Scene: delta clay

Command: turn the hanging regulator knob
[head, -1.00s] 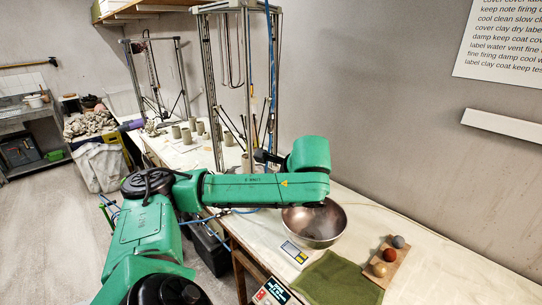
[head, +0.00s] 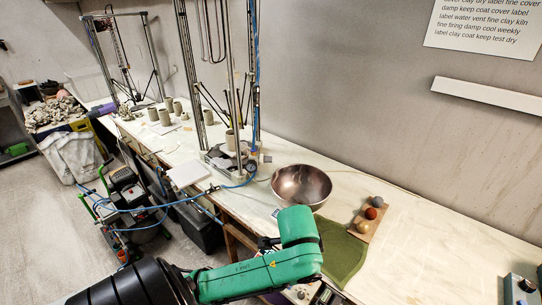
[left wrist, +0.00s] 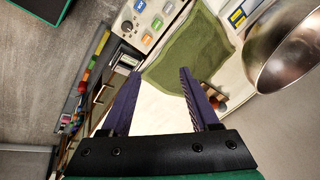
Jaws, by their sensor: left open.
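A small dark round fitting (head: 251,166), which looks like the regulator, hangs at the lower end of the blue hose beside the metal frame (head: 207,80). Its knob is too small to make out. My left gripper (left wrist: 160,71) is open and empty in the left wrist view, its two purple fingers apart above the bench front. In the head view my left gripper is mostly hidden by its green arm, with a dark part (head: 266,243) showing. It is lower and nearer than the fitting, apart from it. The fitting is not seen in the left wrist view.
A steel bowl (head: 302,185) stands on the bench right of the frame. A green cloth (head: 345,256) and a wooden board with several balls (head: 362,228) lie nearer. Clay cylinders (head: 165,117) stand behind left. Blue hoses (head: 145,210) run to a compressor beside the bench.

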